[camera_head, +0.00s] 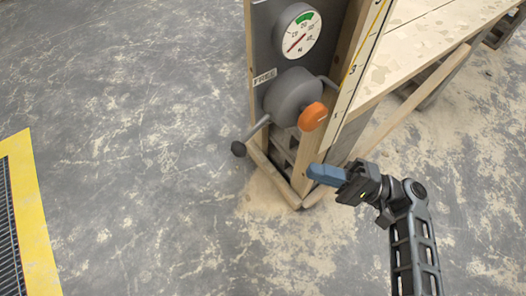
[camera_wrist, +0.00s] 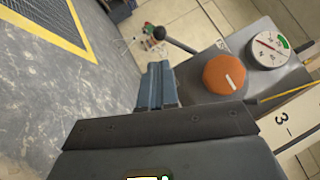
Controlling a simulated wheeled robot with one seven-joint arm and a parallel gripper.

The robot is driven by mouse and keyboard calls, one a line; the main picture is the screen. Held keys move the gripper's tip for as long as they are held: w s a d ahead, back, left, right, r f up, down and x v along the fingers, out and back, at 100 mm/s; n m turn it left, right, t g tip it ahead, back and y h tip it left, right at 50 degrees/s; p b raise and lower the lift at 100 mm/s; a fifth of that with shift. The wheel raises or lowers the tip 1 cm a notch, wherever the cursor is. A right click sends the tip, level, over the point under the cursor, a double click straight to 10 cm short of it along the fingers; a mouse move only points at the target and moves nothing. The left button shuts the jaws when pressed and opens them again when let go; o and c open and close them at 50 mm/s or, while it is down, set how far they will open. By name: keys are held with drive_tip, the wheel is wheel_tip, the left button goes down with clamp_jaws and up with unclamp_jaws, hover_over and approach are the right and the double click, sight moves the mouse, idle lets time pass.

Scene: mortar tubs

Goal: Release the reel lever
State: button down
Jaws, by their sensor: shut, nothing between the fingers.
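The reel (camera_head: 291,93) is a grey drum on an upright wooden-framed panel in the head view. A metal lever (camera_head: 257,129) sticks out from it down and left, ending in a dark ball knob (camera_head: 239,149). The ball knob also shows in the wrist view (camera_wrist: 160,33), at the end of a rod. An orange knob (camera_head: 313,116) with a pale line sits on the reel's front; it is large in the wrist view (camera_wrist: 224,75). My gripper (camera_head: 312,170) has blue fingers, shut and empty, below and right of the orange knob, apart from lever and reel. Its fingers show mid-left in the wrist view (camera_wrist: 156,70).
A round gauge (camera_head: 300,31) with a green band is above the reel. A "FREE" label (camera_head: 265,77) is at its upper left. A wooden table (camera_head: 430,45) runs back right. A yellow-bordered grate (camera_head: 30,215) lies left. The floor between is clear.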

drive_tip(key=x, duration=1.2)
drive_tip(key=shift+p, duration=0.45)
drive_tip(key=shift+a, duration=0.15)
drive_tip(key=shift+s+a+r+m+t+y, duration=0.2)
drive_tip(key=shift+a+m+t+y, duration=0.15)
drive_tip(key=shift+m, duration=0.35)
drive_tip(key=r+m+t, duration=0.1)
drive_tip(key=m, duration=0.1)
drive_tip(key=a+r+m+t+y+b, duration=0.1)
drive_tip(key=r+m+t, duration=0.1)
drive_tip(key=s+r+m+t, duration=0.1)
drive_tip(key=r+m+t, duration=0.1)
drive_tip(key=shift+a+y+b, duration=0.25)
drive_tip(key=shift+b, duration=0.1)
drive_tip(key=shift+s+f, duration=0.1)
drive_tip(key=shift+f, duration=0.05)
drive_tip(key=s+a+f+b+v, duration=0.1)
drive_tip(key=b+v, duration=0.2)
drive_tip(key=v, duration=1)
drive_tip(key=shift+s+a+f+b, duration=0.2)
drive_tip(key=shift+s+f+b, duration=0.15)
drive_tip(key=shift+f+b, duration=0.1)
